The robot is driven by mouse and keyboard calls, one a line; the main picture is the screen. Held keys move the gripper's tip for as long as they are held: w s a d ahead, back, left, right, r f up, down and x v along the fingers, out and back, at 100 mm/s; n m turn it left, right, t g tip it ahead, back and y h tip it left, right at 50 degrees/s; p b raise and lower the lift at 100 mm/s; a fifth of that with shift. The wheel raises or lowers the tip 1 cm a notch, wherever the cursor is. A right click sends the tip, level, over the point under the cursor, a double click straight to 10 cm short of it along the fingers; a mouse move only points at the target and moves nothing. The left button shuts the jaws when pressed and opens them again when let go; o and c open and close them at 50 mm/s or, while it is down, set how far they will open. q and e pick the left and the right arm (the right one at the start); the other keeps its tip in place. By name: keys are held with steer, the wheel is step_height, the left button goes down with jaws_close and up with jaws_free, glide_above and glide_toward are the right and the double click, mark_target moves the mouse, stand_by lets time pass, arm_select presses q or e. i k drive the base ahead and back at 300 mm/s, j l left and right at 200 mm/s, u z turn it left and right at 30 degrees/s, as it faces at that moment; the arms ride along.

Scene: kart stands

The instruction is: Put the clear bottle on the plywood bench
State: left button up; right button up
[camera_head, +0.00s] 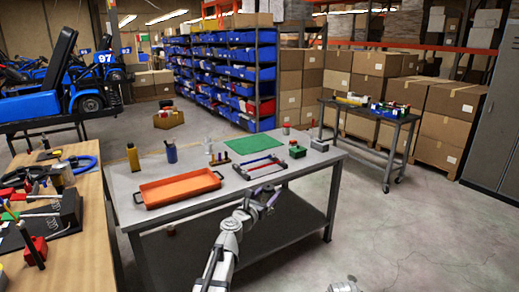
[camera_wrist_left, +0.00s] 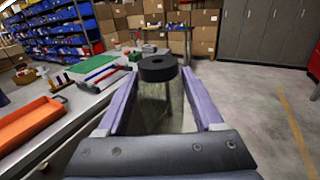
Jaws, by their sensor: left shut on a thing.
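My left gripper (camera_head: 264,203) is in front of the grey metal table, near its front edge. In the left wrist view its purple fingers (camera_wrist_left: 165,105) are shut on a clear bottle (camera_wrist_left: 165,118) with a black cap (camera_wrist_left: 158,68). The bottle stands between the fingers with the cap above them. In the head view I cannot make the bottle out clearly. The plywood bench (camera_head: 92,255) is at the left of the head view, to the left of the gripper and apart from it.
The grey table (camera_head: 195,207) holds an orange tray (camera_head: 180,187), a green mat (camera_head: 254,144), bottles and tools. The plywood bench's back and left parts are cluttered with tools and blue cable (camera_head: 80,163). Its front right part looks bare. Open floor lies right of the table.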

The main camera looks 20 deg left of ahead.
mark_target(74, 271)
steer(key=i+u, duration=0.15)
steer(key=u, duration=0.25)
steer(key=i+l+u, duration=0.15)
steer(key=u, duration=0.3)
steer(key=i+l+u, duration=0.15)
steer(key=u, duration=0.25)
steer(key=i+l+u, duration=0.15)
steer(key=u, duration=0.3)
steer(key=i+l+u, duration=0.3)
steer(key=l+u, duration=0.35)
steer(key=i, duration=0.05)
